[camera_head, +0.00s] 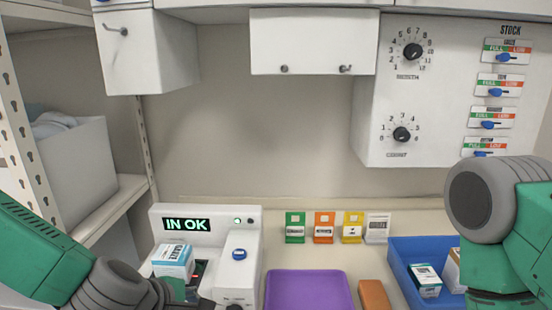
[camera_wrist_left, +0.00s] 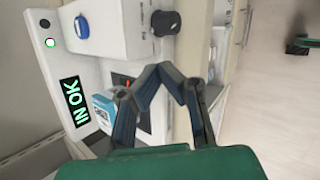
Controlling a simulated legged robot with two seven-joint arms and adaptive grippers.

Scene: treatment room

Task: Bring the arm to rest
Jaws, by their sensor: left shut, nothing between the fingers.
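My left arm comes in from the lower left in the head view. My left gripper (camera_wrist_left: 165,72) shows in the left wrist view with its fingertips together and nothing between them. It is in front of the white device (camera_head: 240,262), whose screen reads "IN OK". A white and blue box (camera_head: 172,261) sits at the device's left part; it also shows in the left wrist view (camera_wrist_left: 102,110), beside the gripper's finger. My right arm stands at the right edge of the head view, and its gripper is out of sight.
A purple tray (camera_head: 309,290), an orange-brown block (camera_head: 374,294) and a blue bin (camera_head: 405,262) holding boxes lie right of the device. Several coloured cards (camera_head: 324,227) stand behind them. A wall panel (camera_head: 440,90) with dials and a cabinet (camera_head: 314,41) hang above. Shelving (camera_head: 105,210) is at left.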

